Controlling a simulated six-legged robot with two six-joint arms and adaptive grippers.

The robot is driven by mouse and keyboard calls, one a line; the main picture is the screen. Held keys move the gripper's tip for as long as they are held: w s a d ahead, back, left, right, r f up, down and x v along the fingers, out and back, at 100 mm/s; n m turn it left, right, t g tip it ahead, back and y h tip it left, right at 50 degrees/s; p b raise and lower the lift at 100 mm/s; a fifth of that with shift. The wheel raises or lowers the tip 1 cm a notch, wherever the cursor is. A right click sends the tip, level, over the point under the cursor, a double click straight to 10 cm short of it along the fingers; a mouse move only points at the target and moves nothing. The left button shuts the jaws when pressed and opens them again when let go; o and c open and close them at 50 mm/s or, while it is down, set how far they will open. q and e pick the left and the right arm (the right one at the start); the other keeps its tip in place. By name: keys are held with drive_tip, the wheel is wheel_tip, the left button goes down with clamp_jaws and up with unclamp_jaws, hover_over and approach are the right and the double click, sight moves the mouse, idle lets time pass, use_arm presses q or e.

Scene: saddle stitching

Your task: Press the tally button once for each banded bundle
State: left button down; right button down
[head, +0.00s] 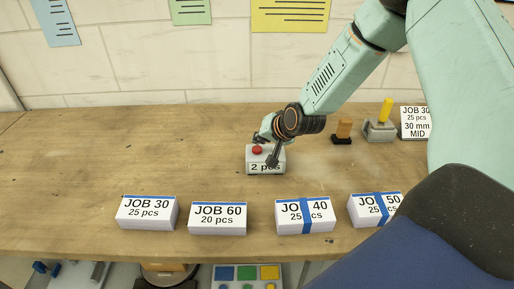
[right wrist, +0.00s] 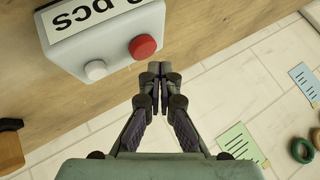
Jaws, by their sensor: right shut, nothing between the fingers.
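The tally box (head: 280,157) stands mid-table, with a red button (head: 257,150) on top and a front label reading "2 pcs", partly covered. In the right wrist view the red button (right wrist: 142,47) and a white button (right wrist: 95,70) show on the box. My right gripper (head: 272,161) is shut and empty. Its fingertips (right wrist: 160,68) are close beside the red button; I cannot tell contact. The JOB 40 bundle (head: 289,215) and JOB 50 bundle (head: 362,212) each have a blue band. The JOB 30 bundle (head: 147,213) and JOB 60 bundle (head: 217,219) show no band around them. My left gripper is not in view.
Behind the box to the right stand a small orange-brown block on a dark base (head: 343,130), a yellow-handled tool (head: 385,112) and a JOB 30 card (head: 414,123). The left of the wooden table (head: 70,160) is clear. My arm partly overlaps the right side.

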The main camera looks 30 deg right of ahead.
sight(259, 150)
drive_tip(key=shift+r+p, duration=2.1)
drive_tip(key=shift+r, duration=0.45)
drive_tip(key=shift+f, duration=0.1)
drive_tip(key=shift+s, duration=0.1)
